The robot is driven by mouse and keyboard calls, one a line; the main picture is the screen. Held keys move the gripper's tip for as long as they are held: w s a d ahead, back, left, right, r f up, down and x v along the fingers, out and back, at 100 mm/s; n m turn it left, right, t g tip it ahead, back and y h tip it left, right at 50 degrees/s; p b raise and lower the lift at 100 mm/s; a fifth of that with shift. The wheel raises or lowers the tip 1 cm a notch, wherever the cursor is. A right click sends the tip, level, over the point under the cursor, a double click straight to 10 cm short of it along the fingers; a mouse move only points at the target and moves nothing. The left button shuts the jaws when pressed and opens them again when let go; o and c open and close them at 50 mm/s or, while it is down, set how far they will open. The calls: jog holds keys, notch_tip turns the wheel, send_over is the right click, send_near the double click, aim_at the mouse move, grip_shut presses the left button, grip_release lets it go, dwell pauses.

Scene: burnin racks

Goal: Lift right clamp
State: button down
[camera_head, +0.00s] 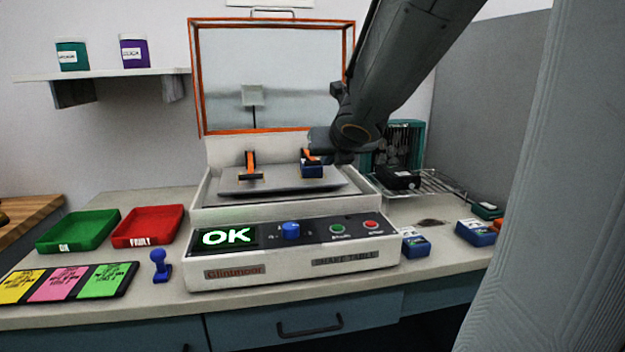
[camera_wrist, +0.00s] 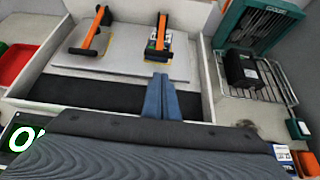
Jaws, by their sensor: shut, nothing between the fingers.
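The right clamp (camera_head: 309,154) is an orange bar over a small blue unit (camera_head: 313,171) on the grey plate (camera_head: 280,187) of the shake table. In the wrist view, the right clamp (camera_wrist: 161,32) stands just beyond my fingertips, with the labelled unit (camera_wrist: 151,54) at its base. The left clamp (camera_head: 249,160), also orange, is on the plate's left side and shows in the wrist view (camera_wrist: 96,28). My gripper (camera_wrist: 160,82) is shut and empty, in front of the right clamp and apart from it. In the head view, my arm partly hides that area.
An orange-framed clear guard (camera_head: 262,75) stands raised behind the plate. A wire rack (camera_head: 432,184) with a black unit (camera_head: 398,178) is at right. Blue units (camera_head: 415,243) lie on the bench. Green (camera_head: 78,231) and red (camera_head: 149,226) trays are at left.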

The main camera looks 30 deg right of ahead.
dwell(0.3)
jog(key=b+x, duration=0.4)
jog(key=x, duration=0.6)
jog(key=shift+b, duration=0.35)
jog(key=shift+a+r+p, duration=0.1)
jog(key=shift+r+p, duration=0.05)
jog(key=shift+p, duration=0.4)
